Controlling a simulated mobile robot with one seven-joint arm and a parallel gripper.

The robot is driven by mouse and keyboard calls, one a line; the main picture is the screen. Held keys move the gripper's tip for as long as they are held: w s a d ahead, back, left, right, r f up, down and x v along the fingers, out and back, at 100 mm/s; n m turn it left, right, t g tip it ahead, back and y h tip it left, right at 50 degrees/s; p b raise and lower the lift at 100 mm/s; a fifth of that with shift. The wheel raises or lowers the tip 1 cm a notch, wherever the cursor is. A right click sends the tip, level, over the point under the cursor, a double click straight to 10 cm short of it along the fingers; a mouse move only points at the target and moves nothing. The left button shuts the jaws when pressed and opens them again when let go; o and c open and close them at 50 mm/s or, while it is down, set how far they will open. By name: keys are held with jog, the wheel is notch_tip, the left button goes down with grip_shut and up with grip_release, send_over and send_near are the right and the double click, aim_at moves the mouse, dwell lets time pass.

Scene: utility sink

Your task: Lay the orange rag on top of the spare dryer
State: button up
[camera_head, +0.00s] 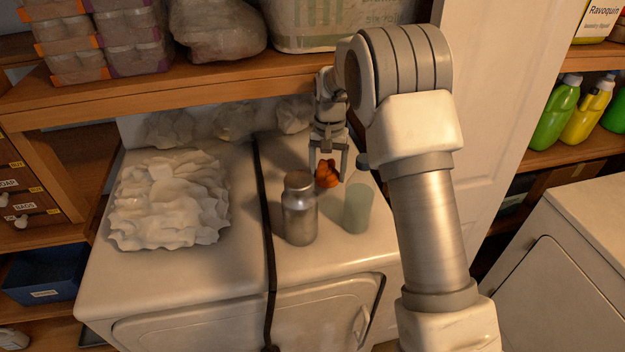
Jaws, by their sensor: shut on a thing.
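The orange rag (326,177) is a small crumpled bundle between the fingers of my gripper (329,165). My gripper points down and is shut on it, over the rear part of the right one of two adjoining white machines (332,256). I cannot tell whether the rag touches the machine's top. The left machine (180,275) adjoins it, and another white machine (570,240) stands apart at the right edge. No label shows which one is the spare dryer.
A metal bottle (299,210) and a translucent green bottle (358,209) stand just in front of the rag. A crumpled white cloth pile (170,200) covers much of the left machine. A dark cord (268,220) runs between the machines. A wooden shelf (170,87) overhangs the back.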

jog(key=shift+s+a, duration=0.2)
jog(key=shift+a, duration=0.95)
jog(key=shift+s+a+f+p, duration=0.1)
jog(key=shift+a+f+p, duration=0.2)
jog(key=shift+f, duration=0.6)
jog(key=shift+a+f+p, duration=0.25)
jog(key=shift+f+p, duration=0.05)
jog(key=shift+f, duration=0.55)
jog(key=shift+f, duration=0.15)
jog(key=o, duration=1.2)
